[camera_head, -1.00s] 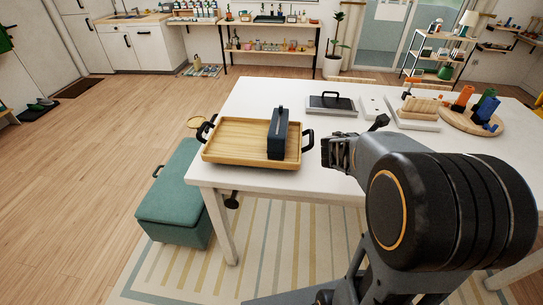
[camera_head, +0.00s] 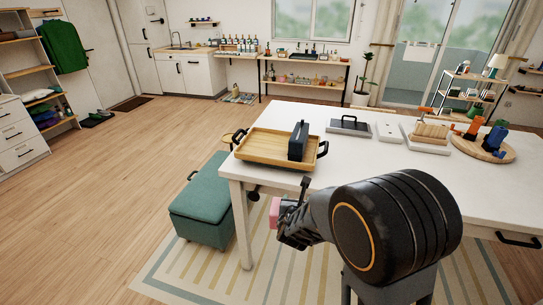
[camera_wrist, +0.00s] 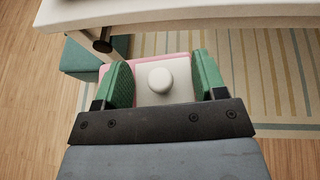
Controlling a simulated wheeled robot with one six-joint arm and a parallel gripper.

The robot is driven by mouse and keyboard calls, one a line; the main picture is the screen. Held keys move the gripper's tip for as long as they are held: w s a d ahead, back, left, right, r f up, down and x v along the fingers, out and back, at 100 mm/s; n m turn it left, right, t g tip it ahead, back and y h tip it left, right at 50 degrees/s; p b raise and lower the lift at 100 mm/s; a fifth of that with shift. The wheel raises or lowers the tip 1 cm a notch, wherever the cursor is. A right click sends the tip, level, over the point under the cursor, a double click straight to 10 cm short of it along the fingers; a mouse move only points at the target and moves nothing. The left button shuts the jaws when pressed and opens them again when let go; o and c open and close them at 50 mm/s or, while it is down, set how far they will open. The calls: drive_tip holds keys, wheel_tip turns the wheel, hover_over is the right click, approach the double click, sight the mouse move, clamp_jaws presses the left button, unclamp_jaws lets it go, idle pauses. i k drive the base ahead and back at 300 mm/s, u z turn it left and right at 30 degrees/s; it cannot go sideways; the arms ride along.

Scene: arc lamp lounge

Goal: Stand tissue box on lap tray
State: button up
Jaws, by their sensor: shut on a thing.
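The tissue box is pink with a pale top and a rounded white tuft (camera_wrist: 160,79). My gripper (camera_wrist: 163,82) is shut on it, with green pads on its two sides. In the head view my gripper (camera_head: 290,222) is in front of the table's near edge, and a pink part of the tissue box (camera_head: 274,212) shows beside it; the rest is hidden. The lap tray (camera_head: 262,143) is a light wooden tray with black handles, lying on the table's near left corner, beyond my gripper. A dark upright box with a handle (camera_head: 298,141) stands on its right part; its left part is bare.
The white table (camera_head: 350,155) also holds a dark handled case (camera_head: 349,125), a white board with a wooden rack (camera_head: 430,131) and a round board (camera_head: 482,148) with colored items. A teal bench (camera_head: 203,205) stands at the table's left. Table space right of the tray is clear.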

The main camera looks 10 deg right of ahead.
sight(266, 145)
drive_tip(key=u, duration=0.3)
drive_tip(key=k, duration=0.4)
drive_tip(key=u, duration=1.1)
drive_tip(key=i, duration=2)
drive_tip(key=z, duration=0.8)
